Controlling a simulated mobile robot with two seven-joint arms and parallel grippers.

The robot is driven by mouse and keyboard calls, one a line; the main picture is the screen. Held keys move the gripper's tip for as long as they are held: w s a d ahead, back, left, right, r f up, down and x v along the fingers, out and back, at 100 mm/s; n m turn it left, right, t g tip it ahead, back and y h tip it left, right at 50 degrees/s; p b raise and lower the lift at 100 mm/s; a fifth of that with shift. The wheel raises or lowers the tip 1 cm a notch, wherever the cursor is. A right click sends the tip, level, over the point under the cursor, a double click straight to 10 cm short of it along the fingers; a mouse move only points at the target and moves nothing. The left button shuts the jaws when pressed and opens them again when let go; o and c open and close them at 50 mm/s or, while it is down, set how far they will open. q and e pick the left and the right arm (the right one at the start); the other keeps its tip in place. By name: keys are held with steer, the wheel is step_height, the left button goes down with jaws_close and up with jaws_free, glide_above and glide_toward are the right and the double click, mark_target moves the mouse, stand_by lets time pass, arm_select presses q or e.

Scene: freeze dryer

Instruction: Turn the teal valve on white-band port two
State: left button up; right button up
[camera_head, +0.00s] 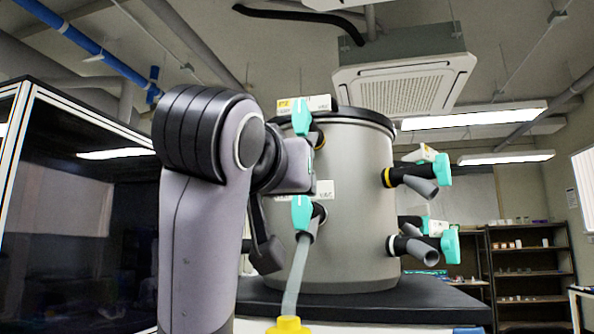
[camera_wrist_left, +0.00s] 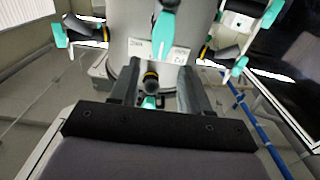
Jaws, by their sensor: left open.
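A grey drum (camera_head: 350,210) with a black lid carries several stub ports with teal valves. Two more (camera_head: 442,169) (camera_head: 450,246) are on the right side. I cannot tell which port is white-band port two. In that view a teal valve (camera_wrist_left: 163,36) shows above, over a white label. My right gripper is not in view.
My left arm covers the drum's left side in the head view. A yellow fitting (camera_head: 289,325) ends the hose at the bottom. A dark glass cabinet (camera_head: 75,220) stands left; shelves (camera_head: 525,260) stand far right.

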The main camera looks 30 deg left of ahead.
mark_target(301, 209)
arm_select(q)
steer(key=shift+p+x, duration=0.55)
steer(key=shift+x, duration=1.85)
jaws_close()
